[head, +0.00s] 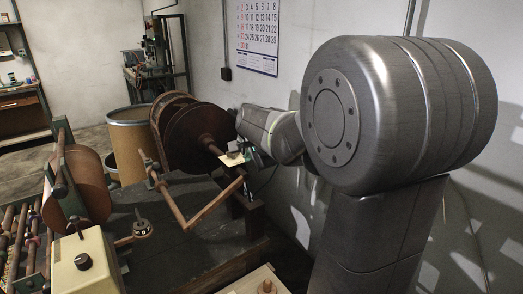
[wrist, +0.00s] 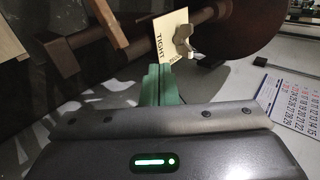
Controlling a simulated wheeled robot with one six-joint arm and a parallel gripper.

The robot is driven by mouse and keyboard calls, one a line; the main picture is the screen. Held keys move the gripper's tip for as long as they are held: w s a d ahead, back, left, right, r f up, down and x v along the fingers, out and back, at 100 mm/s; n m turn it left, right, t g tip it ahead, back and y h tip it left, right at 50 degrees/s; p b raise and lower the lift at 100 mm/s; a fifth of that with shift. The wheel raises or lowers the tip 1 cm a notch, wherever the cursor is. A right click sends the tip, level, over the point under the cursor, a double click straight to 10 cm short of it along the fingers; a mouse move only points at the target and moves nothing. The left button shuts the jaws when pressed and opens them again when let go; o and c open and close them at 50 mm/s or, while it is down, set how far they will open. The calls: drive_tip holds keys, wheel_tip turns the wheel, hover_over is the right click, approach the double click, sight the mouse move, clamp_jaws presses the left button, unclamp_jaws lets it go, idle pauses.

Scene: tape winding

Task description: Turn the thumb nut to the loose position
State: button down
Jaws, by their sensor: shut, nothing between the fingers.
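The thumb nut (wrist: 183,40) is a small pale winged piece in the wrist view, in front of a cream card (wrist: 166,30). The card reads "TIGHT"; its other marking is too small or covered to read. The card also shows in the head view (head: 231,159), on the shaft in front of the brown disc. My gripper (wrist: 160,72) has green fingers, closed together and empty. In the wrist view their tips appear just below and left of the nut, apart from it. In the head view my gripper (head: 252,158) is right beside the card, and the nut is too small to make out.
A large brown disc (head: 196,133) stands behind the card. A brown bar frame (head: 212,205) crosses in front, over the dark bench top (head: 190,245). A beige box with a black knob (head: 84,266) is front left. The wall with a calendar (head: 258,35) is behind.

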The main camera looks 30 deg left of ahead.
drive_tip(key=shift+w+a+f+p, duration=0.15)
drive_tip(key=shift+w+a, duration=0.3)
drive_tip(key=shift+a, duration=0.25)
drive_tip(key=shift+w+a+f+p, duration=0.15)
drive_tip(key=shift+w+a, duration=0.25)
drive_tip(key=shift+a, duration=0.3)
drive_tip(key=shift+w+a+f+p, duration=0.15)
drive_tip(key=shift+w+a, duration=0.3)
drive_tip(key=shift+a, duration=0.25)
drive_tip(key=shift+w+a+r+p, duration=0.1)
drive_tip(key=shift+w+a+p, duration=0.15)
drive_tip(key=shift+p, duration=0.05)
drive_tip(key=shift+s+a+p, duration=0.1)
drive_tip(key=shift+s+p, duration=0.25)
